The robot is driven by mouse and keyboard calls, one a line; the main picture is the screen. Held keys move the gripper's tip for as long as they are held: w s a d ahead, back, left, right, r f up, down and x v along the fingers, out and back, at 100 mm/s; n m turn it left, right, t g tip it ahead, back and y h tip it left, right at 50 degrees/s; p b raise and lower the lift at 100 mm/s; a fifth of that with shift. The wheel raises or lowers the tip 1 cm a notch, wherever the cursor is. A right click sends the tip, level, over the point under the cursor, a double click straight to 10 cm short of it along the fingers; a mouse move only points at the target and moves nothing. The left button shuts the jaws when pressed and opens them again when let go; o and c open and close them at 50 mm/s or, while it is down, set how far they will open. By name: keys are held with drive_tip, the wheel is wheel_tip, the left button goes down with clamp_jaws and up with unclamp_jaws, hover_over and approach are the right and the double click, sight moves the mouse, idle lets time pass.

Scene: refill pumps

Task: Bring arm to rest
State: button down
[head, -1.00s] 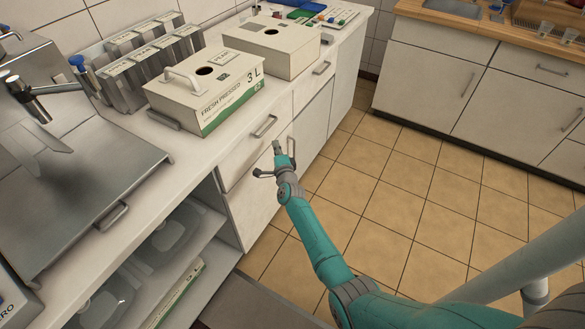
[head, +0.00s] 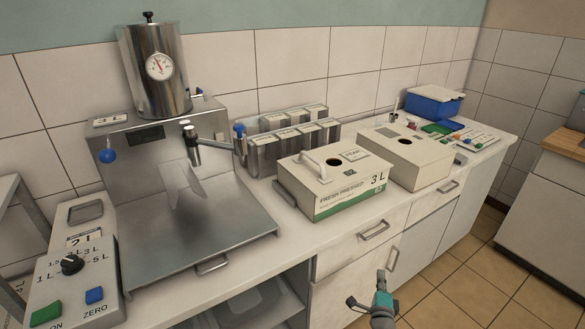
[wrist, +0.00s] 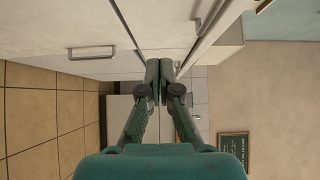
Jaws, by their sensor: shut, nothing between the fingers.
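My gripper (head: 381,278) shows at the bottom of the head view, in front of the pale cabinet fronts and below the counter edge. Only the teal and grey end of my arm is in that view; the rest is below the frame. In the wrist view my gripper (wrist: 159,82) has its two dark fingers together with nothing between them. It appears clear of the cabinets.
The counter holds a steel filling machine (head: 152,75), a control box (head: 75,275), steel canisters (head: 262,155), a 3 L carton (head: 345,201) and a second carton (head: 425,172). A drawer handle (head: 373,231) sticks out near my gripper. Tiled floor (head: 450,295) is free at right.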

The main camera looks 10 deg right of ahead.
drive_tip(key=s+a+f+n+y, duration=0.1)
drive_tip(key=s+a+n, duration=0.35)
drive_tip(key=s, duration=0.45)
drive_tip(key=s+a+f+n+y, duration=0.1)
drive_tip(key=s+a+n, duration=0.3)
drive_tip(key=s, duration=0.6)
drive_tip(key=s+a+f+n+y, duration=0.1)
drive_tip(key=s+a+n+y, duration=0.1)
drive_tip(key=s+a, duration=0.55)
drive_tip(key=s+a+r+n+y, duration=0.1)
drive_tip(key=s+a+r+n, duration=0.2)
drive_tip(key=s+r+n, duration=0.3)
drive_tip(key=s+a+r+n+g+y, duration=0.1)
drive_tip(key=s+a+r+n+y, duration=0.1)
drive_tip(key=s+r+n, duration=0.4)
drive_tip(key=s+r, duration=0.2)
drive_tip(key=s, duration=0.4)
drive_tip(key=s+a+r, duration=0.1)
drive_tip(key=s+r, duration=0.2)
drive_tip(key=s, duration=0.3)
drive_tip(key=shift+s+r+g+y, duration=0.3)
drive_tip(key=shift+s+r, duration=0.05)
